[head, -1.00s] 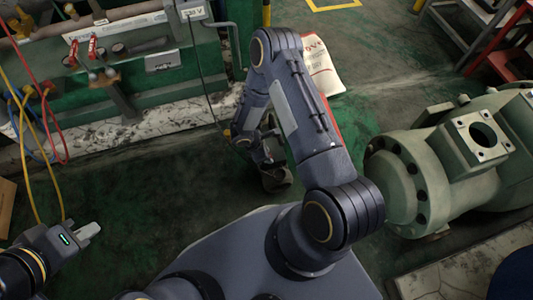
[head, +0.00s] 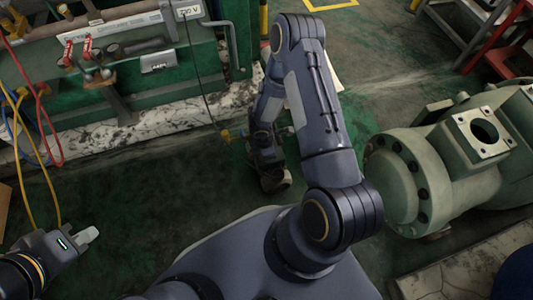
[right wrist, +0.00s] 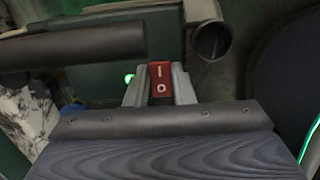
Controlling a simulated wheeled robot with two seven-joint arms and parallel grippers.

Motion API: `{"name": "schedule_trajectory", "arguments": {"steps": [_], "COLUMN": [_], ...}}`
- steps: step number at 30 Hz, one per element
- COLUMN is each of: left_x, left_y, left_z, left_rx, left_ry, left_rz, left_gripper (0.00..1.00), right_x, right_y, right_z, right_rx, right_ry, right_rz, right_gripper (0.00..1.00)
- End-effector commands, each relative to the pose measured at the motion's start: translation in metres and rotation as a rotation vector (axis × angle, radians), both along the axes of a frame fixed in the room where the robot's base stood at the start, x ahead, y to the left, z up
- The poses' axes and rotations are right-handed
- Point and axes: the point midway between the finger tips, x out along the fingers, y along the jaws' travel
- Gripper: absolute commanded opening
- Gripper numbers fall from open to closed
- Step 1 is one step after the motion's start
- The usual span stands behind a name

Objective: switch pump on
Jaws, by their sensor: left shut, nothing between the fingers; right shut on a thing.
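In the right wrist view, a red rocker switch (right wrist: 159,79) marked I and O sits between the fingertips of my right gripper (right wrist: 158,86), which is shut on it. A green light (right wrist: 129,78) glows just left of the switch. Behind it are a dark green body (right wrist: 150,20) and a dark horizontal cylinder (right wrist: 70,45). In the head view my right arm reaches down in the middle and largely hides the place where its hand works. My left gripper (head: 88,235) is shut and empty at the lower left.
A green rig with pipes and red-handled valves (head: 88,47) stands at the upper left, with red, yellow and blue hoses hanging from it. A large green flanged machine (head: 440,165) is at the right. Dark floor (head: 150,190) lies clear between them.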

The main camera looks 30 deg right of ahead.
Motion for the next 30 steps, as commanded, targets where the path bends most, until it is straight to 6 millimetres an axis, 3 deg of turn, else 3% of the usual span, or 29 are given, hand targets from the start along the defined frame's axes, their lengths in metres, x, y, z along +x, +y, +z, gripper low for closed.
{"name": "schedule_trajectory", "arguments": {"steps": [2,3,8,17,30], "left_x": [0.000,0.000,0.000,0.000,0.000], "left_y": [0.000,0.000,0.000,0.000,0.000], "left_z": [0.000,0.000,0.000,0.002,0.032], "left_rx": [0.000,0.000,0.000,0.000,0.000], "left_ry": [0.000,0.000,0.000,0.000,0.000], "left_rz": [0.000,0.000,0.000,0.000,0.000], "left_gripper": [0.00,0.00,0.00,0.00,0.00], "right_x": [0.000,0.000,0.000,0.000,0.002], "right_y": [0.001,0.001,0.001,0.001,0.007], "right_z": [0.000,0.000,0.000,0.003,0.070], "right_rx": [0.001,0.001,0.000,-0.001,-0.001], "right_ry": [0.000,0.000,0.000,-0.001,-0.002], "right_rz": [0.000,0.000,0.000,0.001,0.000], "right_gripper": [0.00,0.24,0.44,0.44,0.44]}}
